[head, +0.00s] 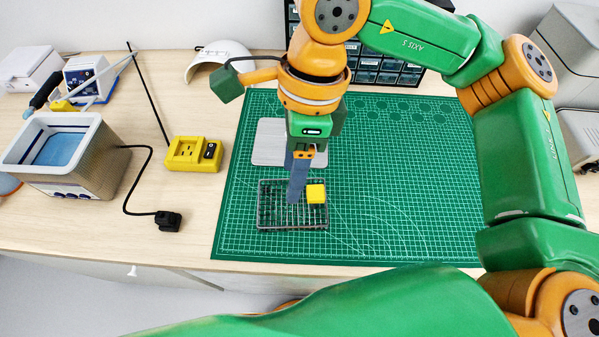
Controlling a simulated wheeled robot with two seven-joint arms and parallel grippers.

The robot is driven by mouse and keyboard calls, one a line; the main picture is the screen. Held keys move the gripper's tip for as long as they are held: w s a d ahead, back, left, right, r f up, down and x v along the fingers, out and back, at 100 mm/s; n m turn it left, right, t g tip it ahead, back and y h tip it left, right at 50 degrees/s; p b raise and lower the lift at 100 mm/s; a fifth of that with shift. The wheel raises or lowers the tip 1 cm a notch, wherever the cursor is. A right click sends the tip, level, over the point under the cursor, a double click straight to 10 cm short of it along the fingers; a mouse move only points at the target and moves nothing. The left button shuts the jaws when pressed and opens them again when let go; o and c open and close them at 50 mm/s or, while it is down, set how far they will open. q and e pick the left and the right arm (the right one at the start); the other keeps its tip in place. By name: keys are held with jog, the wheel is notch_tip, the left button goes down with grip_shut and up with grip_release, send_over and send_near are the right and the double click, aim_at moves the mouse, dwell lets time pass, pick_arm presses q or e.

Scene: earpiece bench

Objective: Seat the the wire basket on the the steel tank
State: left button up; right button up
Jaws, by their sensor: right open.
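The wire basket (265,222), a dark grid tray, lies on the green cutting mat near its front left. A yellow block (316,193) shows at its right side; I cannot tell whether it is inside or part of the basket. My right gripper (297,195) points down over the basket, with its blue-grey fingers in front of the basket's middle. It is open, and I cannot tell whether the fingers touch the wires. The steel tank (108,150), with a white rim and blue inside, stands at the left of the bench. My left gripper is not in view.
A yellow socket box (194,154) stands between tank and mat. A black cable from the tank ends in a plug (168,221) on the bench. A light plate (268,142) lies behind the basket. A soldering station (88,75) is back left. The mat's right part is clear.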

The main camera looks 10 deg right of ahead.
jog(key=t+h, duration=0.1)
jog(key=h, duration=0.1)
send_over(316, 192)
jog(key=shift+m, duration=0.3)
notch_tip(316, 192, down, 9)
jog(key=b, duration=0.8)
jog(key=shift+r, duration=0.2)
jog(key=shift+f+b, duration=0.2)
jog(key=shift+b, duration=0.15)
jog(key=shift+r, duration=0.1)
jog(key=shift+w, duration=0.1)
grip_shut()
notch_tip(316, 192, up, 11)
jog(key=p, duration=0.8)
jog(key=shift+p, duration=0.4)
